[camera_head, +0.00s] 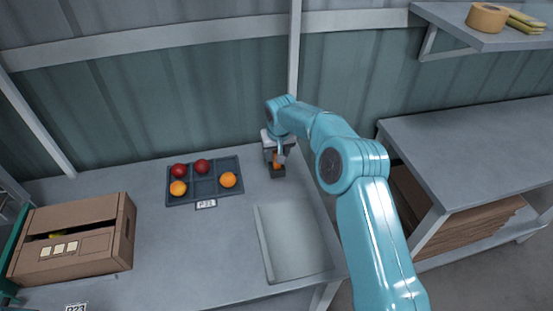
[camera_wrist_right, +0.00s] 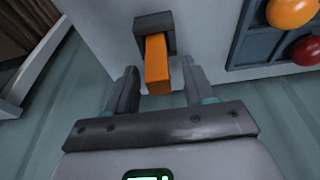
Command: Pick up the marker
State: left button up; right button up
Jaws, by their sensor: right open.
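The orange marker (camera_wrist_right: 156,62) stands in a small dark holder (camera_wrist_right: 155,22), with its body sticking out toward the right wrist camera. In the right wrist view my right gripper (camera_wrist_right: 158,72) is open, one finger on each side of the marker, with a visible gap at both sides. My left gripper does not show.
A shallow pale tray (camera_head: 262,246) lies in front. A cardboard box (camera_head: 70,258) stands at the left. The wall (camera_head: 150,110) rises behind the table.

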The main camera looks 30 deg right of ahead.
jog(key=shift+w+d+f, duration=0.1)
jog(key=shift+w+f, duration=0.15)
jog(key=shift+f, duration=0.5)
jog(key=shift+s, duration=0.2)
jog(key=shift+w, duration=0.1)
jog(key=shift+c, duration=1.2)
jog(key=shift+f, duration=0.1)
jog(key=c, duration=0.7)
jog(key=shift+c, duration=0.2)
jog(key=shift+w+r, duration=0.1)
jog(key=shift+r, duration=0.1)
